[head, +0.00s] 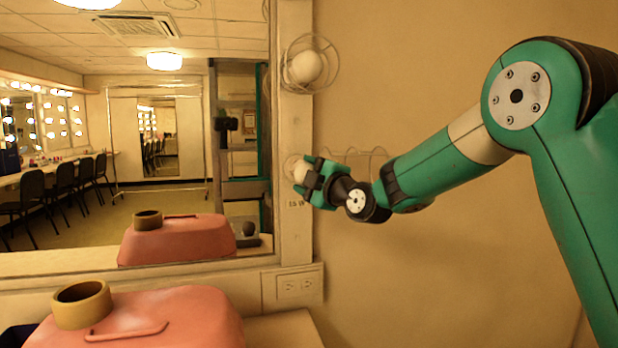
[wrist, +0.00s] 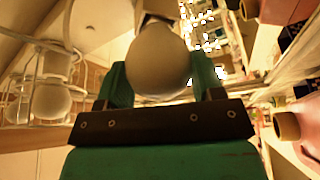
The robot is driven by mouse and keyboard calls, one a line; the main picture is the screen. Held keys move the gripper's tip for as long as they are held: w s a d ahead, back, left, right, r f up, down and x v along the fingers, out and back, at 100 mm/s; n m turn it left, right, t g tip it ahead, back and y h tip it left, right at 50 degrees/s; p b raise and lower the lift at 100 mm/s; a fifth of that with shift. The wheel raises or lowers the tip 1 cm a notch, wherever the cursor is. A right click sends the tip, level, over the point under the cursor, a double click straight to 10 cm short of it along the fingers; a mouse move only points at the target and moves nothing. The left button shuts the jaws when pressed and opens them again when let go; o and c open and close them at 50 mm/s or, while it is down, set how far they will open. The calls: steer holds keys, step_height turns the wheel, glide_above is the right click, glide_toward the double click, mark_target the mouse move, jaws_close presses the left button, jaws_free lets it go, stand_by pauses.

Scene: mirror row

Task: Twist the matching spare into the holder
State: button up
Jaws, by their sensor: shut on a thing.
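My gripper (head: 312,178) is at the mirror's right frame post and is shut on a white round bulb (head: 299,171). In the wrist view the bulb (wrist: 158,62) sits between the two green fingers (wrist: 160,85), its neck pointing up the picture. A pale holder (wrist: 160,8) meets the neck at the top edge; how deep the base sits in it is hidden. A small label reading about "15 W" (head: 296,203) is on the post just below the bulb.
Another white bulb (head: 305,68) sits in a wire cage higher on the post. A wire cage (head: 358,158) stands out from the wall behind my gripper. The mirror (head: 170,215) fills the left.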

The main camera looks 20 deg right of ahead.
steer(key=shift+f+m+t+b, duration=0.1)
steer(key=shift+m+t+b, duration=0.4)
steer(key=shift+m, duration=0.5)
steer(key=shift+m+t+h+b, duration=0.3)
steer(key=shift+m+b, duration=0.15)
steer(key=shift+m, duration=1.15)
steer(key=shift+r+m+t+h+p, duration=0.2)
steer(key=shift+m+t+h+p, duration=0.3)
steer(key=shift+m, duration=0.7)
steer(key=o, duration=0.9)
steer(key=shift+f, duration=0.1)
